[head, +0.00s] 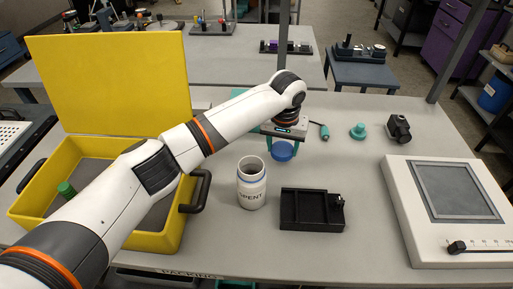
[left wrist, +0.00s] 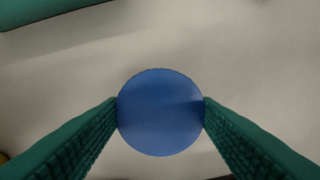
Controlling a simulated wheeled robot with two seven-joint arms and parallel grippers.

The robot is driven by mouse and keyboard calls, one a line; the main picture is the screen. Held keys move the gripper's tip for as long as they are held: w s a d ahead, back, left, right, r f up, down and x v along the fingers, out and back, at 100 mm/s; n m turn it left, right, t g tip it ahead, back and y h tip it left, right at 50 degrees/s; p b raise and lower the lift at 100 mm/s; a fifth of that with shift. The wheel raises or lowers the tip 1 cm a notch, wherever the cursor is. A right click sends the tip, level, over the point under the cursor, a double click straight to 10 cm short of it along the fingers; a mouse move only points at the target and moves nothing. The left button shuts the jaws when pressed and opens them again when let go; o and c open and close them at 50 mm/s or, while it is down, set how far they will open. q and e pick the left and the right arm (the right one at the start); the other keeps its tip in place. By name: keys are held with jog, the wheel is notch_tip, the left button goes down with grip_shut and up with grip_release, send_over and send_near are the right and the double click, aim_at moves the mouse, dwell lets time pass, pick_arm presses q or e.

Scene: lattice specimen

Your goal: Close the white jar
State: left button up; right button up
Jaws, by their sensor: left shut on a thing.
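The white jar (head: 251,184) stands upright and open on the table, with "SPENT" on its side. Its mouth faces up and looks dark inside. My left gripper (head: 283,151) is shut on a round blue lid (head: 281,153), behind and to the right of the jar. The lid also shows in the left wrist view (left wrist: 160,112), between the two green ridged fingers. The lid is apart from the jar. How high it is above the table is hard to tell. My right gripper is not in view.
A black tray (head: 313,226) lies right of the jar. An open yellow case (head: 152,240) is at the left, under my left arm. A white panel device (head: 408,205) fills the right side. A teal knob (head: 358,131) and a black device (head: 398,128) stand at the back.

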pick_arm(q)
jog(key=shift+d, duration=1.4)
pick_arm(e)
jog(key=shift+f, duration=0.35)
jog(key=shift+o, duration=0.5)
